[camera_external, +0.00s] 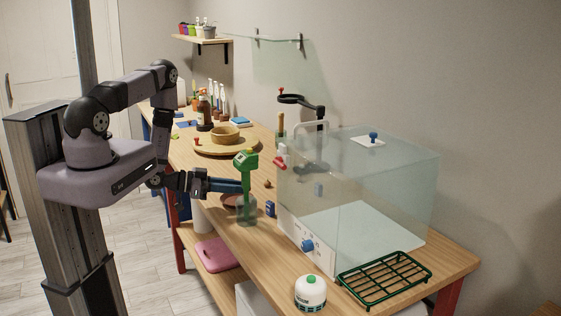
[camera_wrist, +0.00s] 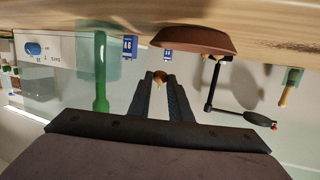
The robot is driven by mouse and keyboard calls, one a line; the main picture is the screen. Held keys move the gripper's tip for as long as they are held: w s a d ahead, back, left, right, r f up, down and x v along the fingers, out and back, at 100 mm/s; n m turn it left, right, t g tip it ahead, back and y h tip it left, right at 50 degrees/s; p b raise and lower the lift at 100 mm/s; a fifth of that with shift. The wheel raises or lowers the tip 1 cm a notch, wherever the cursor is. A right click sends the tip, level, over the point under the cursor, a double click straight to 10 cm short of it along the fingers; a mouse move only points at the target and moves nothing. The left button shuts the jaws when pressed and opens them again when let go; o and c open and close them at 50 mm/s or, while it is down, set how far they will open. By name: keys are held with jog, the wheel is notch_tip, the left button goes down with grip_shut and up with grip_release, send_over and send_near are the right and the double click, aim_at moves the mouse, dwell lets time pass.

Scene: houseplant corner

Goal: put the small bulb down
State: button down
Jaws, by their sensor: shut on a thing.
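My gripper (camera_wrist: 161,82) is shut on the small bulb (camera_wrist: 160,77), a little brown thing between its fingertips in the wrist view. In the external view my gripper (camera_external: 258,187) reaches behind the spray bottle, and the bulb (camera_external: 267,184) shows just past it. The wrist view is upside down, with the tabletop (camera_wrist: 80,22) along its top. The bulb appears held above the table, apart from it. A terracotta saucer (camera_wrist: 195,40) is close by in the wrist view, with a small brownish thing at its edge. It is partly hidden in the external view (camera_external: 230,198).
A green-headed spray bottle (camera_external: 246,161) stands close to my gripper. A glass case (camera_external: 350,190) is to the right, with a small blue item (camera_external: 270,209) before it. A round wooden board (camera_external: 208,149) with a bowl (camera_external: 226,135) lies farther back. A green rack (camera_external: 384,278) is in front.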

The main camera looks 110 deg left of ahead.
jog(key=shift+f+b, duration=1.05)
jog(key=shift+f, duration=0.55)
jog(key=shift+f, duration=0.1)
jog(key=c, duration=1.7)
grip_release()
jog(key=shift+o, duration=0.2)
